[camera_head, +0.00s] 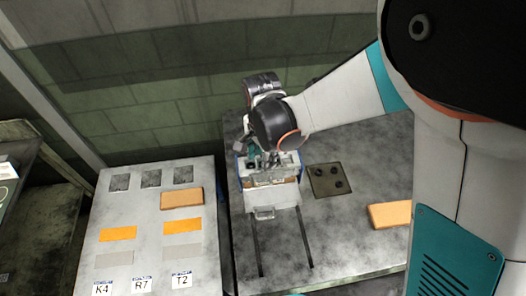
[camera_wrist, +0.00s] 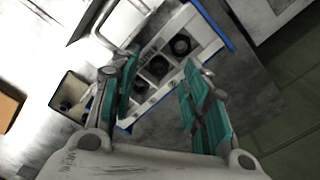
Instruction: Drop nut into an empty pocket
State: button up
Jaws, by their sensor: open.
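One pocket (camera_wrist: 158,65) shows between the fingers. I see no nut held between the fingers. I cannot tell whether a nut lies in any of these pockets. In the head view my gripper (camera_head: 262,152) is down at the block (camera_head: 272,180), and my wrist hides part of both.
A dark olive square tray (camera_head: 328,181) with several black round pieces lies right of the block. An orange-brown block (camera_head: 390,215) lies farther right. A grey panel (camera_head: 130,215) with labels K4, R7, T2 and another brown block (camera_head: 181,198) stands left. Two slots run across the table in front.

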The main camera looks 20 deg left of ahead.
notch_tip(320, 180, up, 12)
jog(key=shift+s, duration=0.15)
dwell(0.5)
